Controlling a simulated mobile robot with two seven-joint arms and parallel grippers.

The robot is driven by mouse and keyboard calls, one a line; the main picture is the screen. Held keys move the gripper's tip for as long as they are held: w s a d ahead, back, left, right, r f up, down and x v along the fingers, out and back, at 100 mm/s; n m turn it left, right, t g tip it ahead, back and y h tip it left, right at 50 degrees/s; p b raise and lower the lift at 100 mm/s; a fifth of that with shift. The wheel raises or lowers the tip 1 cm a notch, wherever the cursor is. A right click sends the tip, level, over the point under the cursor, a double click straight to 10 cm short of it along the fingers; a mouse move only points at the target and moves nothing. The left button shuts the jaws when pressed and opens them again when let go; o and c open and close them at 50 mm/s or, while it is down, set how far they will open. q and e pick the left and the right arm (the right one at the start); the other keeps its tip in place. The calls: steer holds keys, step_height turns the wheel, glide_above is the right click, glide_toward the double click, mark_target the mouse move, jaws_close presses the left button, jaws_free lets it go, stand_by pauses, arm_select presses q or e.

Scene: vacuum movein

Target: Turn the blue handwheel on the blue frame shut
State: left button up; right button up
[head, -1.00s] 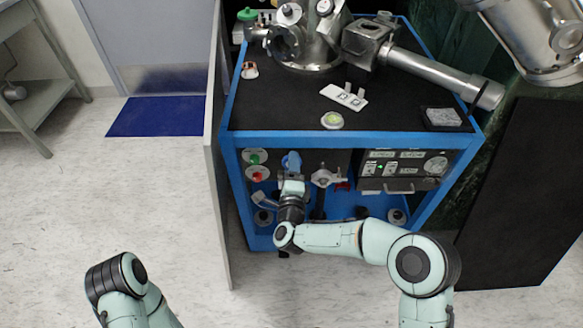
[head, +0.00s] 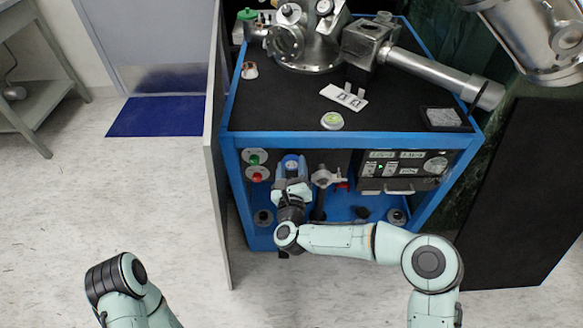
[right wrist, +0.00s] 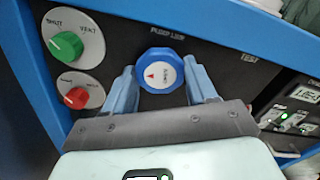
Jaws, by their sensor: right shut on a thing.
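The blue handwheel (right wrist: 161,72) has a white centre label with a red arrow and sits on the dark front panel of the blue frame (head: 350,137). It also shows in the head view (head: 291,161). My right gripper (right wrist: 163,80) has one finger on each side of the wheel's rim and is shut on it. In the head view the right gripper (head: 291,172) reaches up to the wheel from below, hiding its lower part. My left arm shows at the lower left of the head view, but its gripper is out of view.
A green knob (right wrist: 66,45) and a red knob (right wrist: 76,97) sit left of the handwheel. A metal valve (head: 324,177) is close on its right, then an instrument panel (head: 400,168). A grey partition (head: 217,180) stands left of the frame. The floor in front is open.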

steer(key=m, duration=0.4)
steer(key=shift+f+m, duration=0.1)
steer(key=shift+m, duration=0.2)
steer(key=m, duration=0.5)
steer(key=shift+d, duration=0.1)
steer(key=m, duration=0.5)
steer(key=shift+m, duration=2.7)
steer(key=o, duration=1.1)
steer(key=shift+c, duration=0.2)
